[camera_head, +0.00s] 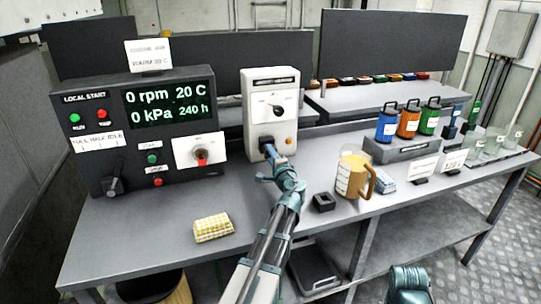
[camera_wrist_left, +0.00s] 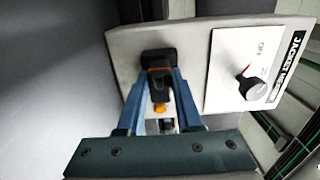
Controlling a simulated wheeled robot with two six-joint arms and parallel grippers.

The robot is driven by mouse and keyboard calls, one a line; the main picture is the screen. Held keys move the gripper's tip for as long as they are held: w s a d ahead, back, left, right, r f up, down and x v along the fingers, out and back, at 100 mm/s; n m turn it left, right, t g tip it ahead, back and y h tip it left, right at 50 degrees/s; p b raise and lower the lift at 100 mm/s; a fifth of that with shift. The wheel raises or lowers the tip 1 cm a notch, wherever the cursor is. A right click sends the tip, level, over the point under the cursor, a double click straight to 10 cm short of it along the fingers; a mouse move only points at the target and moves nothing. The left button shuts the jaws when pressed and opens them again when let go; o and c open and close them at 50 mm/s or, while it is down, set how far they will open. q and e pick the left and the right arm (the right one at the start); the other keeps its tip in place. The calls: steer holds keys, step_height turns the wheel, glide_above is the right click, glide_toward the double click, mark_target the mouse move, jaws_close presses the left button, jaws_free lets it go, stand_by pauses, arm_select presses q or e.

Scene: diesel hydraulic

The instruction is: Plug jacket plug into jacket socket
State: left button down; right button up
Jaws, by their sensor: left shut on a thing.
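The jacket heater box (camera_head: 259,83) is a pale upright unit with a dial, standing at the back of the bench. Its black jacket socket (camera_wrist_left: 157,57) shows in the left wrist view. My left gripper (camera_head: 268,152) is right in front of the box's lower left part. In the left wrist view, its blue fingers (camera_wrist_left: 160,98) are shut on the black jacket plug (camera_wrist_left: 158,84), which has orange parts. The plug lines up with the socket and its front end meets it; I cannot tell how deep it sits. The head view mostly hides the plug behind the gripper.
The black control panel (camera_head: 140,132) stands left of the box. A yellow checked cloth (camera_head: 213,228), a small black block (camera_head: 323,202) and a tan mug-like jug (camera_head: 354,176) are on the bench near my left arm. Coloured canisters (camera_head: 408,121) stand farther right.

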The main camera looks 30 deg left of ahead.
arm_select(q)
steer(key=c, duration=0.5)
jaws_free()
steer(key=v, duration=1.4)
